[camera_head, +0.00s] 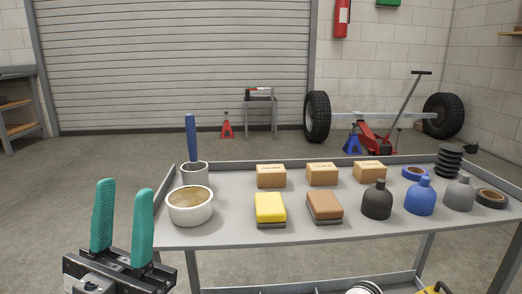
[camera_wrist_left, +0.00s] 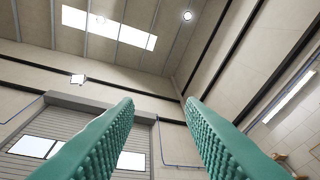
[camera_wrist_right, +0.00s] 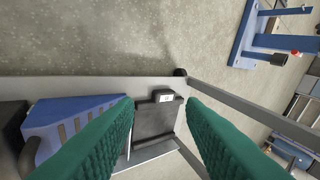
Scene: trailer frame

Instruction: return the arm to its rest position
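My left gripper (camera_head: 124,188) stands at the lower left of the head view, left of the cart and pointing upward. Its two teal fingers are apart with nothing between them. In the left wrist view the open fingers (camera_wrist_left: 160,101) frame only the ceiling, wall and roller door. My right gripper (camera_wrist_right: 160,101) shows only in its own wrist view. Its teal fingers are apart, with no object held. Beyond them are a grey frame edge, a dark box with a white label and a blue item (camera_wrist_right: 75,120). The right arm is not visible in the head view.
The grey cart (camera_head: 270,238) holds a cup with a blue handle (camera_head: 191,137), a round tin (camera_head: 190,210), boxes, sponges, bottles and tape rolls. A wheel axle and red jack (camera_head: 376,138) stand behind it. Open floor lies left of the cart.

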